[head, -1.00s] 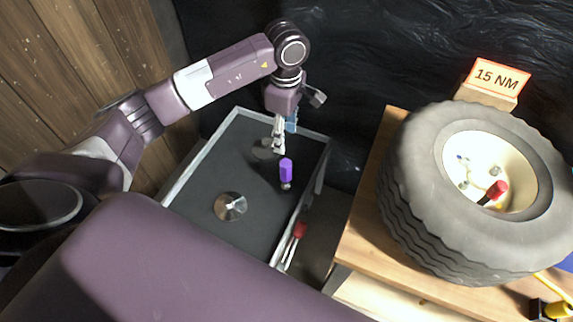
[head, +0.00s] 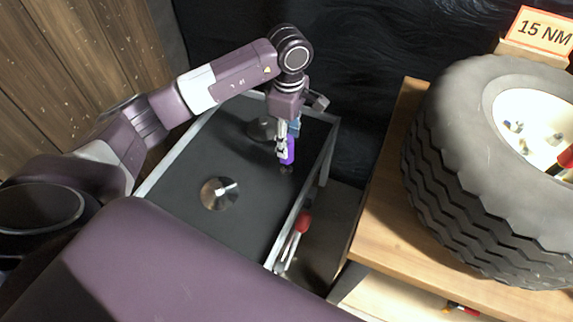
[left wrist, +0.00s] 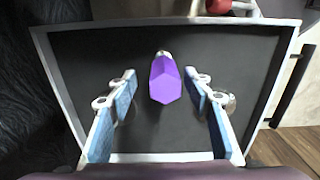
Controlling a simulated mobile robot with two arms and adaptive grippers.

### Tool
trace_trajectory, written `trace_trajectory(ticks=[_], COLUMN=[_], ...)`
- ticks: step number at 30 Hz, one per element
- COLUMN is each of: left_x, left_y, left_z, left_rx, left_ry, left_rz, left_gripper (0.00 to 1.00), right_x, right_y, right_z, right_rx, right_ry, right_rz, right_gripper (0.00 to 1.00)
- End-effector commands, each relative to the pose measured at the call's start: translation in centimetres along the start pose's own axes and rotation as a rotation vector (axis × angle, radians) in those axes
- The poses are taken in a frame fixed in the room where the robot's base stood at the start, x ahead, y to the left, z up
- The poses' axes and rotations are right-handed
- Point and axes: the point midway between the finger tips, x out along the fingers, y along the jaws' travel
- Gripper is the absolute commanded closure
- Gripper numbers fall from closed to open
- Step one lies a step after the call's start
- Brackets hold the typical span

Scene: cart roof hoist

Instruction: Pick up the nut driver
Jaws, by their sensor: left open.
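My left gripper (head: 283,150) is at the handle in the head view, pointing down. In the left wrist view the purple handle (left wrist: 165,80) lies between the two blue-padded fingers, with a gap on each side. The left gripper is open and not closed on it. The driver's metal tip shows only in small part. My right gripper is not in view.
A metal disc (head: 219,194) lies on the tray (head: 185,150), and another round metal piece (head: 262,128) sits behind. A red-handled tool (head: 302,222) is beside the tray's right edge.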

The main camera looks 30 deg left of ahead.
Motion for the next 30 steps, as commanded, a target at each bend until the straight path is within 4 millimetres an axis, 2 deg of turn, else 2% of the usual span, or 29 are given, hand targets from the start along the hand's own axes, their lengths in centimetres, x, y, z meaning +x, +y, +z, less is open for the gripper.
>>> trace_trajectory(ticks=[1,8,14,24,30], left_x=[1.0,2.3,4.5,8.9,9.3], left_y=[0.0,0.0,-0.1,-0.6,-0.6], left_z=[0.0,0.0,-0.1,-0.2,-0.3], left_rx=[0.0,-0.001,-0.001,0.0,0.0], left_ry=[0.0,0.0,0.0,-0.001,0.0], left_rz=[0.001,0.0,-0.002,-0.001,0.001], left_gripper=[0.54,0.54,0.54,0.54,0.54], right_x=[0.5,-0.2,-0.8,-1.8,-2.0], right_y=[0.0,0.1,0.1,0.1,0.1], right_z=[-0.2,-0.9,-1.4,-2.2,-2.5], right_rx=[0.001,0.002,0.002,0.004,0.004], right_ry=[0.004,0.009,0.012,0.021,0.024], right_rz=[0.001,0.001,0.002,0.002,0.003], right_gripper=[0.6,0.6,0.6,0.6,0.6])
